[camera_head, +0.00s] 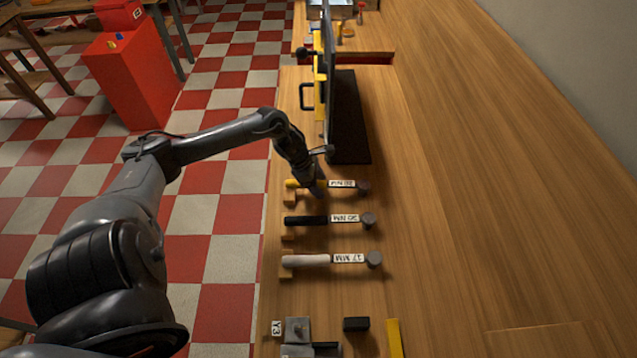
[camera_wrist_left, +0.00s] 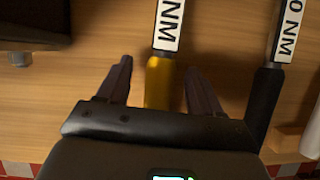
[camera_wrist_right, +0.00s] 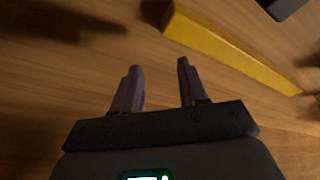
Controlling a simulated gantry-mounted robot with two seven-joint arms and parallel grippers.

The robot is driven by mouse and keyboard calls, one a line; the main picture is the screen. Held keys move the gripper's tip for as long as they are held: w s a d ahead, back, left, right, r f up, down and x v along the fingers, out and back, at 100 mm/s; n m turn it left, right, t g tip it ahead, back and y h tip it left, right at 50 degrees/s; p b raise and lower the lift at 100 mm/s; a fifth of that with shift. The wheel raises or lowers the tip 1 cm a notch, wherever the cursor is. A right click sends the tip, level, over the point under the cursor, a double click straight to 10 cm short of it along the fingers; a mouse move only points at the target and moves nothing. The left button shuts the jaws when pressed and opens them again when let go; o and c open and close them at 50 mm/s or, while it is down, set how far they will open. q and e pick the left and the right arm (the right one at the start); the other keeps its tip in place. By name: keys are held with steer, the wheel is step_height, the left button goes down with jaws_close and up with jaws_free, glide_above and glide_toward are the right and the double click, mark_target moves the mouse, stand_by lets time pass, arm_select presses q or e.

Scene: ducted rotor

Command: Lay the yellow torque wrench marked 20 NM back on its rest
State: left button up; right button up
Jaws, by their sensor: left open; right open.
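The yellow-handled torque wrench (camera_head: 291,184) lies across the bench in the head view, its white label and dark round head to the right. Its label's full number is not readable. A wooden rest block (camera_head: 289,201) shows by its handle end; contact between them is unclear. My left gripper (camera_head: 316,191) is over this wrench. In the left wrist view its open fingers (camera_wrist_left: 159,84) stand on either side of the yellow handle (camera_wrist_left: 158,82), not closed on it. My right gripper (camera_wrist_right: 160,85) is open and empty in its wrist view, outside the head view.
A black-handled wrench (camera_head: 305,221) and a pale-handled wrench (camera_head: 305,260) lie parallel, nearer me. A dark upright panel (camera_head: 329,80) stands just beyond the yellow wrench. A yellow bar (camera_head: 395,338) lies near; it also shows in the right wrist view (camera_wrist_right: 225,48). The bench's right side is clear.

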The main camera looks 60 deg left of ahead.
arm_select(q)
steer(key=p+v, duration=0.2)
steer(key=v, duration=0.5)
steer(key=shift+s+a+r, duration=0.15)
steer(key=shift+r, duration=0.1)
steer(key=shift+p+v, duration=1.1)
steer(key=shift+v, duration=0.4)
steer(key=shift+r, duration=0.1)
arm_select(e)
step_height(320, 180, up, 4)
steer(key=shift+r, duration=0.15)
